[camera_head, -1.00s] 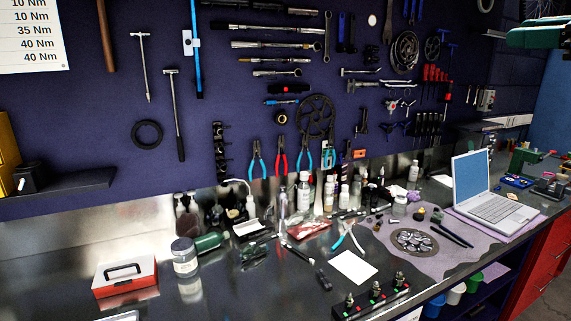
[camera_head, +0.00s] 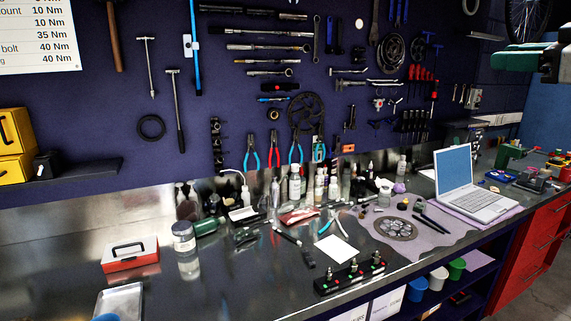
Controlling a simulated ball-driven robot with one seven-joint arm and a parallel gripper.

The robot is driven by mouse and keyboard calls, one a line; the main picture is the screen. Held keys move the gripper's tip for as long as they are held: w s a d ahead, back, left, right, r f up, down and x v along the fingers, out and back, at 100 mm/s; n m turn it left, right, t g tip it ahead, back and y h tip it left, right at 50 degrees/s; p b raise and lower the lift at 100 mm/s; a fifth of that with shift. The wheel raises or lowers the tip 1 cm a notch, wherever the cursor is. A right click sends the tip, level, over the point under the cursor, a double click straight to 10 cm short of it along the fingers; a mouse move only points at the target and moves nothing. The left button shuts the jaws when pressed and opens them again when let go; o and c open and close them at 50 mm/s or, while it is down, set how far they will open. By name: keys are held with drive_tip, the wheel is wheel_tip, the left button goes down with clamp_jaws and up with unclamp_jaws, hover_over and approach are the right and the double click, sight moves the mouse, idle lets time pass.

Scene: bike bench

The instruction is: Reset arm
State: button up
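My gripper is not in view, and I cannot see whether it is open or shut. No part that I can surely call my arm shows. A green and black bar-like thing (camera_head: 530,56) juts in from the top right edge, above the bench, and is cut off by the frame. I cannot tell what it is.
The steel workbench (camera_head: 50,265) runs across the view. It carries a red box (camera_head: 130,262), a metal tray (camera_head: 120,302), several bottles, a black block with knobs (camera_head: 350,278) and a laptop (camera_head: 470,185). Tools hang on the dark wall. Red drawers (camera_head: 540,235) stand at the right.

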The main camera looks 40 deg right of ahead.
drive_tip(key=w+a+f+m+g+y, duration=0.1)
drive_tip(key=w+f, duration=0.3)
drive_tip(key=f, duration=0.2)
drive_tip(key=w+f+m, duration=0.1)
drive_tip(key=w+f, duration=0.3)
drive_tip(key=f, duration=0.2)
drive_tip(key=w+a+f+m+g+y, duration=0.15)
drive_tip(key=a+f, duration=0.35)
drive_tip(key=f, duration=0.5)
drive_tip(key=w+a+f+g+y, duration=0.1)
drive_tip(key=w+a+f+g, duration=0.3)
drive_tip(key=f, duration=0.6)
drive_tip(key=w+a+f+m+y, duration=0.1)
drive_tip(key=w+a+f, duration=0.1)
drive_tip(key=a+f, duration=0.6)
drive_tip(key=s+a+f+g, duration=0.2)
drive_tip(key=s+a+f, duration=0.3)
drive_tip(key=f, duration=0.4)
drive_tip(key=s+a+f+g, duration=0.35)
drive_tip(key=a+f, duration=0.25)
drive_tip(key=f, duration=0.4)
drive_tip(key=s+a+f+n+g, duration=0.1)
drive_tip(key=s+f, duration=0.3)
drive_tip(key=s, duration=0.4)
drive_tip(key=s+a+f+n+g, duration=0.1)
drive_tip(key=s+a+f+g, duration=0.2)
drive_tip(key=s, duration=0.5)
drive_tip(key=shift+a+f+h, duration=0.35)
drive_tip(key=shift+a+f, duration=0.3)
drive_tip(key=shift+f, duration=0.25)
